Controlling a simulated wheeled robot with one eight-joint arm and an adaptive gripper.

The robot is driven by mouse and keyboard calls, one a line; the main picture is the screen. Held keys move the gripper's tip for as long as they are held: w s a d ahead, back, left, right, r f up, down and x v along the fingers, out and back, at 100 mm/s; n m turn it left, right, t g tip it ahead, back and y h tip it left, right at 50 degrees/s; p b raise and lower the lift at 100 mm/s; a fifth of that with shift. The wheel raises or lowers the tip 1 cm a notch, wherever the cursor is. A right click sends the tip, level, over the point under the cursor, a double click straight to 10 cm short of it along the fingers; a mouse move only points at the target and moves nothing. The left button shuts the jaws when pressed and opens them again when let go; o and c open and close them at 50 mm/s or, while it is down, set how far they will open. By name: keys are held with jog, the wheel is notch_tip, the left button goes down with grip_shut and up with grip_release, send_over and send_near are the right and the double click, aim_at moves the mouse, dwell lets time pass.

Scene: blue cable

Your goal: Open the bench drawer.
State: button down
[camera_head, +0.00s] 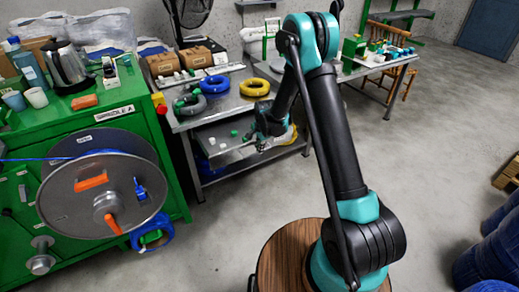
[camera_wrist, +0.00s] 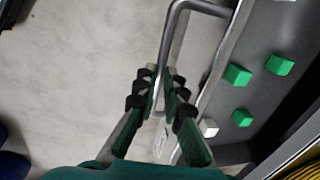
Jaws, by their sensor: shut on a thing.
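The bench drawer (camera_head: 226,156) stands out from under the grey metal bench in the head view, so its inside shows. Small green blocks (camera_wrist: 237,75) and a white block (camera_wrist: 208,128) lie in it. Its grey bar handle (camera_wrist: 171,38) runs along the drawer's outer side in the wrist view. My gripper (camera_wrist: 157,88) is shut on this handle, with its black-padded fingers on both sides of the bar. In the head view my gripper (camera_head: 264,143) is at the drawer's front, and the arm hides part of the drawer's right side.
A green machine with a large cable reel (camera_head: 75,190) stands at left. The floor (camera_head: 225,235) before the drawer is clear. A round wooden top (camera_head: 285,262) is near my arm's base.

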jog(key=shift+s+d, duration=0.15)
jog(key=shift+s, duration=0.1)
jog(key=c, duration=1.6)
grip_release()
notch_tip(320, 180, up, 12)
jog(key=s+d, duration=0.1)
jog(key=shift+s, duration=0.4)
jog(key=shift+d+f, duration=0.1)
jog(key=shift+d, duration=0.05)
